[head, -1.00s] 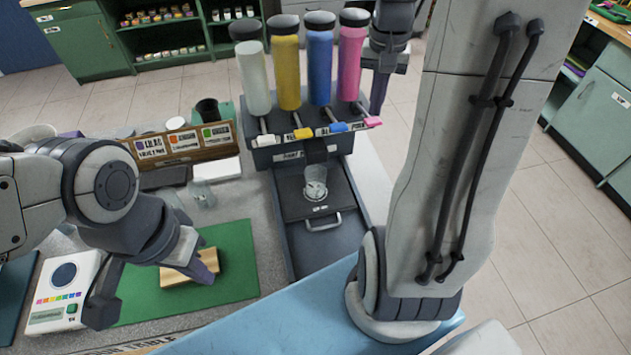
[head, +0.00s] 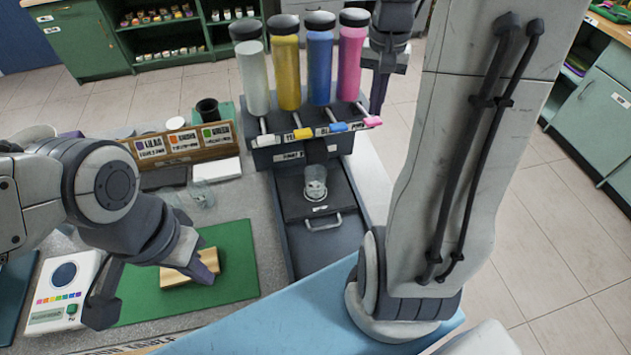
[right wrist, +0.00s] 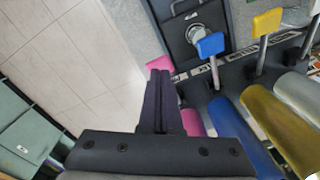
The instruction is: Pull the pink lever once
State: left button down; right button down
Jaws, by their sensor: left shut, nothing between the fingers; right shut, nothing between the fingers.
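The pink lever (head: 372,122) is at the right end of the dispenser's front, below the pink bottle (head: 351,55), and sticks out forward. In the right wrist view the pink lever (right wrist: 160,63) shows just beyond my fingertips. My right gripper (head: 378,106) is shut and empty, beside the pink bottle and behind the lever's handle. In the right wrist view my right gripper (right wrist: 160,74) hides part of the lever; I cannot tell whether they touch. My left gripper (head: 212,268) is shut and empty, low over a wooden block (head: 178,277) on the green mat.
Yellow (head: 303,133), blue (head: 338,127) and white (head: 266,140) levers line up left of the pink one. A clear cup (head: 315,188) stands under the dispenser. A label rack (head: 180,143) and a scale-like device (head: 65,290) are left. Floor is clear right.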

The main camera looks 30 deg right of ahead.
aim_at(373, 120)
jog(key=shift+f, duration=0.2)
jog(key=shift+f+b, duration=2.05)
jog(key=shift+f, duration=0.8)
jog(key=shift+r, duration=0.15)
jog(key=shift+r+p, duration=2.85)
jog(key=shift+r, duration=0.05)
jog(key=shift+r, duration=0.1)
notch_tip(373, 120, up, 6)
jog(key=p, duration=0.5)
jog(key=shift+p, duration=0.35)
